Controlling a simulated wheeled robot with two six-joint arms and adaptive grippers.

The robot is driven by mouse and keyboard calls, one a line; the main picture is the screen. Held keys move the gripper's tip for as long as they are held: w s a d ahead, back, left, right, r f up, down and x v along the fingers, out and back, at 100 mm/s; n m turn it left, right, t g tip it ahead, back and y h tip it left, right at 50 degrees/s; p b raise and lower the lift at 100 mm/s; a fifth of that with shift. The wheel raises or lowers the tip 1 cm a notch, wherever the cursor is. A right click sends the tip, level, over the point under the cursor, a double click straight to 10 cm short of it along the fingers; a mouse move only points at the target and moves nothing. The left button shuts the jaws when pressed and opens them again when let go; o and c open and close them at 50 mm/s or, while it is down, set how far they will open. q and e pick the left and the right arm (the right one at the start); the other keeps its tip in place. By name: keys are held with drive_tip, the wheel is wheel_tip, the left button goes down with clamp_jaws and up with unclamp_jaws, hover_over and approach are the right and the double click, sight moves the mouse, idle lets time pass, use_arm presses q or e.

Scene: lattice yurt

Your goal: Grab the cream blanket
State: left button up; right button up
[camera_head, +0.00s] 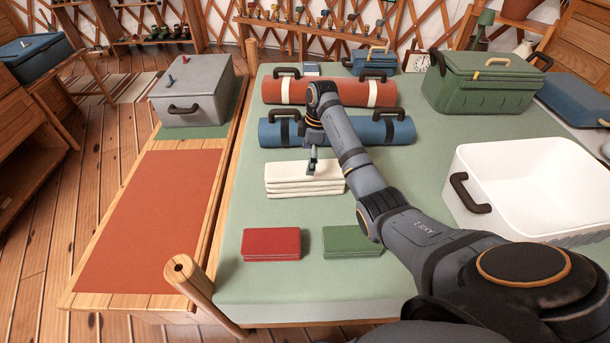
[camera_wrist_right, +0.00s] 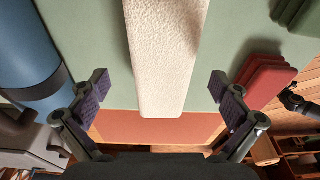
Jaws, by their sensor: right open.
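The cream blanket (camera_head: 292,183) is a folded, layered stack on the pale green table cover, behind the red and green folded blankets. My right gripper (camera_head: 312,168) is above it in the head view, its fingers small and partly hidden by the arm. In the right wrist view the blanket (camera_wrist_right: 165,60) runs between the open fingers of my right gripper (camera_wrist_right: 161,92), with clear gaps on both sides. I cannot tell whether the fingertips are above or beside its top. A small dark shape at the right edge of the wrist view may be my left gripper (camera_wrist_right: 296,103).
A blue roll (camera_head: 385,131) and a rust roll (camera_head: 285,91) lie behind the blanket. A red blanket (camera_head: 271,244) and a green blanket (camera_head: 351,241) lie in front. A white tub (camera_head: 540,190) stands right. A bare red mat (camera_head: 150,220) lies left.

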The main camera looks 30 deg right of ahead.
sight(305, 181)
drive_tip(key=shift+s+a+r, duration=0.15)
drive_tip(key=shift+s+a, duration=0.1)
drive_tip(key=shift+s, duration=0.05)
drive_tip(key=f, duration=0.2)
drive_tip(key=f+b, duration=0.1)
drive_tip(key=f, duration=0.2)
drive_tip(key=shift+w+a, duration=0.2)
drive_tip(key=shift+s+f, duration=0.1)
drive_tip(key=shift+f, duration=0.1)
wheel_tip(305, 181, down, 4)
drive_tip(key=shift+f+b, duration=0.1)
drive_tip(key=shift+b, duration=0.6)
drive_tip(key=shift+f, duration=0.3)
use_arm(q)
drive_tip(key=w, duration=0.1)
drive_tip(key=w+r, duration=0.1)
drive_tip(key=w, duration=0.1)
drive_tip(key=shift+w+d+r, duration=0.2)
drive_tip(key=shift+w+r, duration=0.05)
drive_tip(key=shift+r, duration=0.05)
use_arm(e)
drive_tip(key=shift+a, duration=0.1)
drive_tip(key=shift+c, duration=0.3)
drive_tip(key=c, duration=1.3)
drive_tip(key=shift+c, duration=0.2)
